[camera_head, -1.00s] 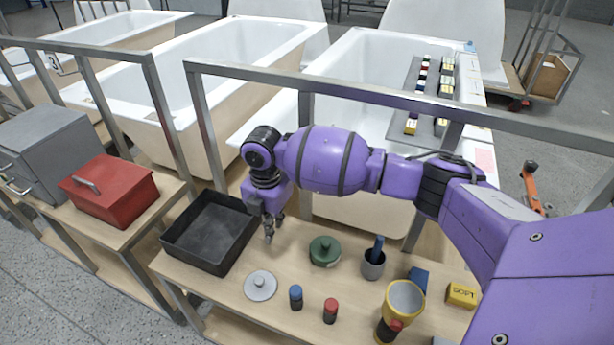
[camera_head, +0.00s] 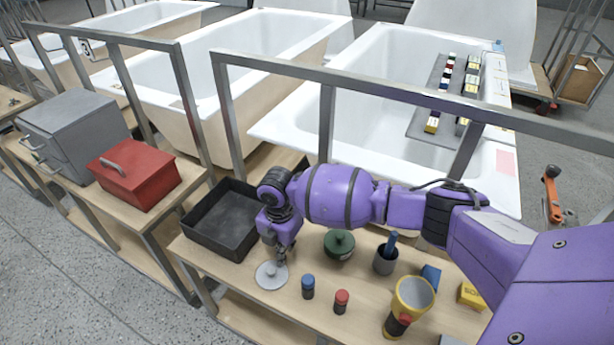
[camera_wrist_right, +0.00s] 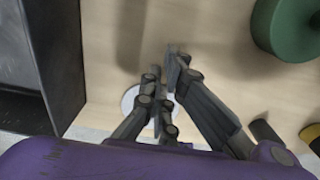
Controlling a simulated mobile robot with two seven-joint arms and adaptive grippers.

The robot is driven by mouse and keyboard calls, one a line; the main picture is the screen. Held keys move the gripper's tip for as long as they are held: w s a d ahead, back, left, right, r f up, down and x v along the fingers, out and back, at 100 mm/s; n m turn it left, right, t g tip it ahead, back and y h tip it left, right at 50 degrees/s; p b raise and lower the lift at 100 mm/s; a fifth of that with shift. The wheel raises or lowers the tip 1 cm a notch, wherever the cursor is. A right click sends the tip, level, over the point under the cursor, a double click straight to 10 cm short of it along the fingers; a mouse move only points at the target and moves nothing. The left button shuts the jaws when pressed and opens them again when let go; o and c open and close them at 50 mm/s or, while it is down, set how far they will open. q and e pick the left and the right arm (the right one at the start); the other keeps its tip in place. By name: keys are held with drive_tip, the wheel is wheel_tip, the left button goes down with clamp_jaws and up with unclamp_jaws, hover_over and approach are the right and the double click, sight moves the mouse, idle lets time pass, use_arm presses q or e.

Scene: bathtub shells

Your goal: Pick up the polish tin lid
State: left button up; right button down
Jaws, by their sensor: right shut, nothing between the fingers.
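A pale grey disc with a small centre knob (camera_head: 271,275), which looks like the polish tin lid, lies flat on the wooden bench. My right gripper (camera_head: 280,257) is just above the disc's far edge, shut and empty. In the right wrist view the shut fingertips (camera_wrist_right: 174,62) partly cover the disc (camera_wrist_right: 131,97). I cannot tell whether the fingers touch it. A round dark green tin (camera_head: 339,244) stands to the right of the gripper; it also shows in the right wrist view (camera_wrist_right: 285,28). My left gripper is out of view.
A black tray (camera_head: 192,238) stands left of the gripper. Blue-capped (camera_head: 307,287) and red-capped (camera_head: 341,302) bottles stand right of the disc. A grey cup (camera_head: 385,261), yellow torch (camera_head: 412,295) and yellow box (camera_head: 471,294) are further right. A metal rail (camera_head: 400,98) runs behind the bench.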

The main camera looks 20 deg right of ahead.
sight(272, 269)
drive_tip(key=s+a+p, duration=0.1)
drive_tip(key=s+a, duration=0.1)
drive_tip(key=a, duration=0.1)
drive_tip(key=s+a+p, duration=0.1)
drive_tip(key=shift+s+a+r+p, duration=0.1)
drive_tip(key=shift+a+r+p, duration=0.15)
drive_tip(key=shift+a+p, duration=0.1)
drive_tip(key=shift+s+f, duration=0.1)
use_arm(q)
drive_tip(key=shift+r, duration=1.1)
use_arm(e)
drive_tip(key=shift+f, duration=0.1)
